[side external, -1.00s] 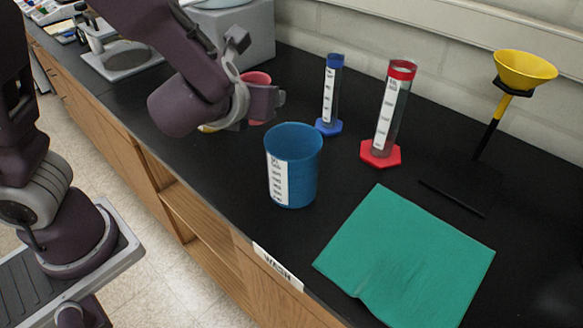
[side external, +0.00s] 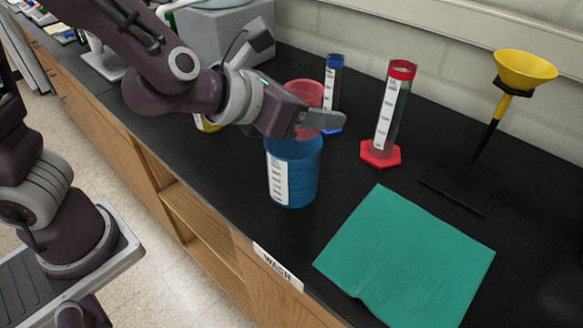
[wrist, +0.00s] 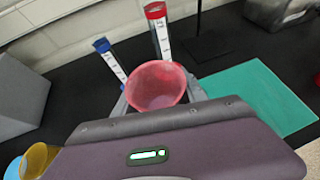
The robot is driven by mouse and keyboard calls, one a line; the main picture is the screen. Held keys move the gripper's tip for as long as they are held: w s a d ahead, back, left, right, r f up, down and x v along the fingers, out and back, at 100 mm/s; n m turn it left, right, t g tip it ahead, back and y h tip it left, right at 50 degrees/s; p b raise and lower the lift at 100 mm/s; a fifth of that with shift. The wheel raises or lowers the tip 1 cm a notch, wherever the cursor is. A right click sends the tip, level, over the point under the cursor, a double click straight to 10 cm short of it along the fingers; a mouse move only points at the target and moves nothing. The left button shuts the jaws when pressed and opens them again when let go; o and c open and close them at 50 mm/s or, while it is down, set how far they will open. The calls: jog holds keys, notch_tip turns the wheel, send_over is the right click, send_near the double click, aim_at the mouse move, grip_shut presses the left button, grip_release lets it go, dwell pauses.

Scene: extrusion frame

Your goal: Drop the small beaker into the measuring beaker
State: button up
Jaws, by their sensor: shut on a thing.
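The small beaker is a pink-red, see-through cup (side external: 304,92), held upright between the fingers of my gripper (side external: 312,120). In the wrist view the small beaker (wrist: 156,85) shows its open mouth, with a grey finger on each side. The measuring beaker (side external: 292,178) is a large blue cup with a white scale label, standing upright on the black bench. In the side view my gripper hides part of its rim, and the small beaker appears above and behind it. I cannot tell whether it is directly over the opening. I cannot identify the measuring beaker in the wrist view.
A blue cylinder (side external: 333,80) and a red-topped cylinder (side external: 388,115) stand behind. A yellow funnel on a stand (side external: 525,70) is at right. A green mat (side external: 405,255) lies in front. A grey box (side external: 222,38) stands at back left. A yellow cup (wrist: 38,160) is at lower left.

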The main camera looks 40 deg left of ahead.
jog(key=o, duration=1.5)
